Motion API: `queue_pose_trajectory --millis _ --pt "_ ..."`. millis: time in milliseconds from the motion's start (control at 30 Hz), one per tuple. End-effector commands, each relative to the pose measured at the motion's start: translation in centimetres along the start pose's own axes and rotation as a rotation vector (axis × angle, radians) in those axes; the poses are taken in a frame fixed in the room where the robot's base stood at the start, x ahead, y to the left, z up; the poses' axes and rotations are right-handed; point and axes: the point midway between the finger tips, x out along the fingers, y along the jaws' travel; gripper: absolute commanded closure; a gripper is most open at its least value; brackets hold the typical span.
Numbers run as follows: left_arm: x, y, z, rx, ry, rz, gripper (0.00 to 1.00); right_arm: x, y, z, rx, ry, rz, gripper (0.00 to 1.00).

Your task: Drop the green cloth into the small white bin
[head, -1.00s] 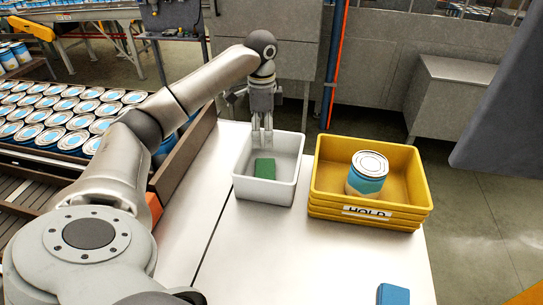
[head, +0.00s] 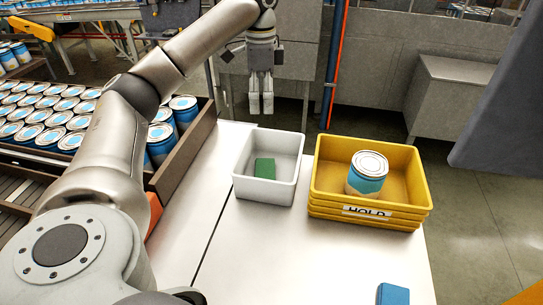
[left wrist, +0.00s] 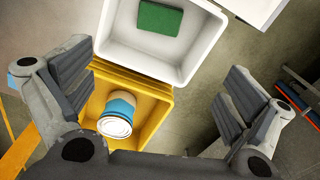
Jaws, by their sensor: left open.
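The green cloth (head: 265,168) lies folded on the floor of the small white bin (head: 245,191), which stands on the white table. My left gripper (head: 261,104) is open and empty, raised above and behind the bin, apart from it. In the left wrist view the cloth (left wrist: 160,19) lies inside the white bin (left wrist: 185,60) at the top, and the open fingers of my left gripper (left wrist: 155,100) stand wide apart with nothing between them held. My right gripper is not in view.
A yellow bin (head: 320,185) labelled HOLD stands right of the white bin and holds a blue-and-white can (head: 367,177). A blue cloth (head: 393,294) lies near the table's front right. Rows of cans (head: 55,115) fill a conveyor at left. The table's (head: 310,260) front middle is clear.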

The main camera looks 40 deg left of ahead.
Motion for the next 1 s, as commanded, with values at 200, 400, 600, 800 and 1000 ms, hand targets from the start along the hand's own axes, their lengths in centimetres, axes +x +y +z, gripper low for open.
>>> queue_pose_trajectory --millis 200,400,600,800,1000 --pt "-1.5 0.0 0.1 -0.002 0.001 -0.001 0.0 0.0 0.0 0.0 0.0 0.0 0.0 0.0" --pt "-1.8 0.0 0.1 -0.003 0.001 0.001 0.0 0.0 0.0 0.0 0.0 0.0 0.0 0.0" --pt "-1.8 0.0 0.1 -0.002 0.0 0.001 0.0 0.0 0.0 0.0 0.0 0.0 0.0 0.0" --pt "-1.8 0.0 0.1 -0.002 0.0 0.001 0.0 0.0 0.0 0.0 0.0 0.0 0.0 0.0" --pt "-1.8 0.0 0.1 -0.002 0.0 0.001 0.0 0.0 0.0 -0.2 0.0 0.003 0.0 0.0"
